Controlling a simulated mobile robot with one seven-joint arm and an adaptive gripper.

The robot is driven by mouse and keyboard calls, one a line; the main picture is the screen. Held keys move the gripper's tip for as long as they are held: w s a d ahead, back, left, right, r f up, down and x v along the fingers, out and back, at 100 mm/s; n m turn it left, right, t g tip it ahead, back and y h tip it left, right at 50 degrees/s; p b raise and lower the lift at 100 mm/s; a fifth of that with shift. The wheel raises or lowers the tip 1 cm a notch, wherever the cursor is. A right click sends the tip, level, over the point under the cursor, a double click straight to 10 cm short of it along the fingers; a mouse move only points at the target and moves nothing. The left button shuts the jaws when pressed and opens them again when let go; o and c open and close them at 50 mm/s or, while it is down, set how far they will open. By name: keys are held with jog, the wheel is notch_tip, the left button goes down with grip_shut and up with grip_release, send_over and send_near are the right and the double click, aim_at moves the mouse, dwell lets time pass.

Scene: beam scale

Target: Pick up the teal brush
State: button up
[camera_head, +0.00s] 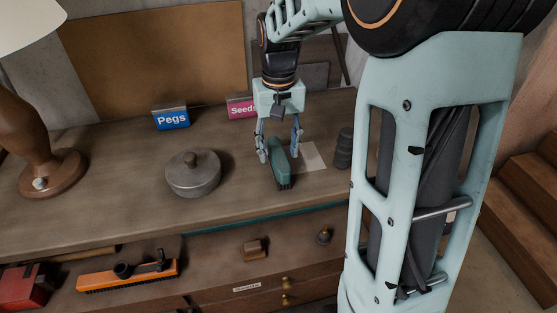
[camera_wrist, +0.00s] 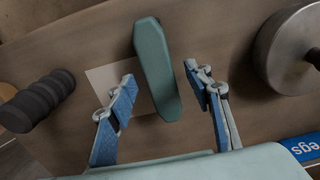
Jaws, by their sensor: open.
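The teal brush (camera_head: 279,166) lies on the wooden tabletop in the head view, with dark bristles at its near end. In the wrist view the brush (camera_wrist: 155,68) runs lengthwise between my two fingers, with its lower part between the fingertips. My gripper (camera_head: 279,150) points down over the brush, one finger on each side. In the wrist view my gripper (camera_wrist: 163,88) is open, with a gap on both sides of the brush. The height of the fingertips above the table is hard to tell.
A lidded metal pot (camera_head: 193,174) stands left of the brush. A dark ribbed cylinder (camera_head: 343,148) stands to the right, and a pale square (camera_head: 312,157) lies beside the brush. Pegs (camera_head: 171,117) and Seeds (camera_head: 241,108) signs stand behind. A lamp (camera_head: 47,170) is at far left.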

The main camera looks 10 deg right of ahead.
notch_tip(320, 180, down, 2)
grip_shut()
dwell(0.5)
jog(key=shift+r, duration=0.15)
